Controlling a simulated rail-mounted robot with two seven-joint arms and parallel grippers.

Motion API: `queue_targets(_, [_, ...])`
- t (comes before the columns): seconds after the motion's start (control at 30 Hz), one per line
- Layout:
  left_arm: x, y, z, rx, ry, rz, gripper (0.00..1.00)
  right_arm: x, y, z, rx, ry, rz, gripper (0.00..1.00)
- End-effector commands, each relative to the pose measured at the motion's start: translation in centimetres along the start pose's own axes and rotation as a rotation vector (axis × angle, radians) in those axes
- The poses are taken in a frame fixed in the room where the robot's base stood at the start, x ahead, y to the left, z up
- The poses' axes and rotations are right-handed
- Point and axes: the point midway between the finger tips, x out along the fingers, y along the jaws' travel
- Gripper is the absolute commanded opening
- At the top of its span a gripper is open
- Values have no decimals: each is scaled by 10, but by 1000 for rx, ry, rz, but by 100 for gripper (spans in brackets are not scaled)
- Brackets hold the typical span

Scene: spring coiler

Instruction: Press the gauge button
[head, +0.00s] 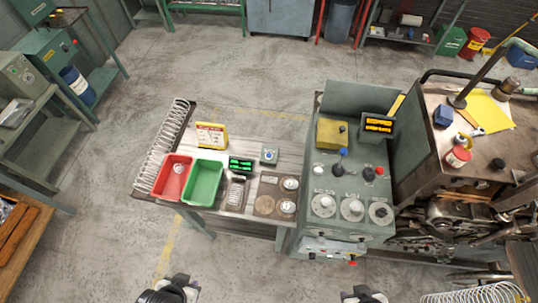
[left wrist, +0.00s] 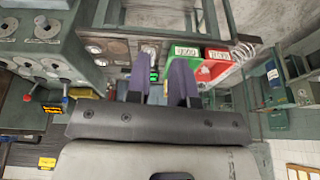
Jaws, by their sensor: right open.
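My left gripper (head: 172,288) is at the bottom edge of the head view, well in front of the bench. In the left wrist view its two purple fingers (left wrist: 162,78) are apart and empty, with the green display (left wrist: 154,75) showing between them. My right gripper (head: 363,293) is open at the bottom edge, partly cut off.
A red bin (head: 172,177) and a green bin (head: 202,183) stand on the bench's left, near a long spring (head: 162,147) and a yellow sign (head: 211,135). The control console (head: 350,196) with knobs stands at the right. Floor before the bench is clear.

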Motion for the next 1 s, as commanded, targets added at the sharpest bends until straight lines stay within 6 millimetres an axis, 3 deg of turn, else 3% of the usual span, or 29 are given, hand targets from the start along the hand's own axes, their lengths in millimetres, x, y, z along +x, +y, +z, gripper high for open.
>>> queue_targets(0.2, [0, 0, 0, 0, 0, 0, 0, 0, 2, 0, -5, -1, 4, 43])
queue_targets(1.0, [0, 0, 0, 0, 0, 0, 0, 0, 1, 0, -2, -1, 2, 43])
